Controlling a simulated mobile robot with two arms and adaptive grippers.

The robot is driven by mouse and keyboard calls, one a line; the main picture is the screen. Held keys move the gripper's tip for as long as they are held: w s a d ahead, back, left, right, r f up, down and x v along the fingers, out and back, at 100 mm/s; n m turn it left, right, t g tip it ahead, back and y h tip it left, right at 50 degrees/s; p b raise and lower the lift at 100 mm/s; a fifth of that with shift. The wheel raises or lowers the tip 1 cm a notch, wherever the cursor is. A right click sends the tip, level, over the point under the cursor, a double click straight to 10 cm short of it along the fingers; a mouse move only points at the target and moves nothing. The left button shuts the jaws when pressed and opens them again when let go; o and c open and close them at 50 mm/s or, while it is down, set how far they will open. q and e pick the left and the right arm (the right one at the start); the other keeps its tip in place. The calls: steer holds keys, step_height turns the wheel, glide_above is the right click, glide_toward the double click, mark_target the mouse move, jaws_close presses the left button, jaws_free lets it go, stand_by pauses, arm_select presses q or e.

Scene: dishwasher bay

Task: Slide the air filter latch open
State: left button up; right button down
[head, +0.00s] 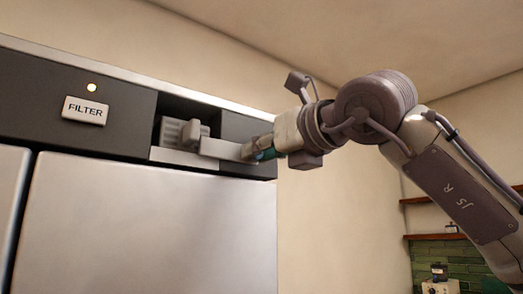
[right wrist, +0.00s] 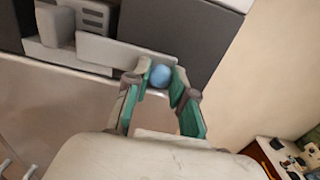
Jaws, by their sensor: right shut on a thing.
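The air filter latch is a pale grey sliding plate (head: 222,149) at the lower edge of a dark recess in the panel, right of the FILTER label (head: 86,110). The plate (right wrist: 112,50) also shows in the right wrist view, with a round blue knob (right wrist: 160,76) at its right end. My right gripper (head: 260,152) is shut on the blue knob, one fingertip on each side of it in the right wrist view (right wrist: 160,70). The grey ribbed filter (head: 182,132) sits in the recess behind the plate. My left gripper is out of view.
A lit round lamp (head: 91,87) is above the label. A large pale door (head: 150,225) lies below the panel. The panel ends just right of my gripper, beside a bare wall (head: 335,220). Shelves (head: 435,237) stand far right.

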steer(key=w+d, duration=0.1)
steer(key=d, duration=0.1)
steer(key=w+d, duration=0.2)
steer(key=shift+d+r, duration=0.15)
steer(key=c, duration=1.2)
jaws_free()
steer(key=shift+c, duration=0.2)
steer(key=shift+o, duration=1.3)
steer(key=shift+w+d, duration=0.15)
steer(key=shift+d, duration=0.05)
steer(key=v, duration=1.2)
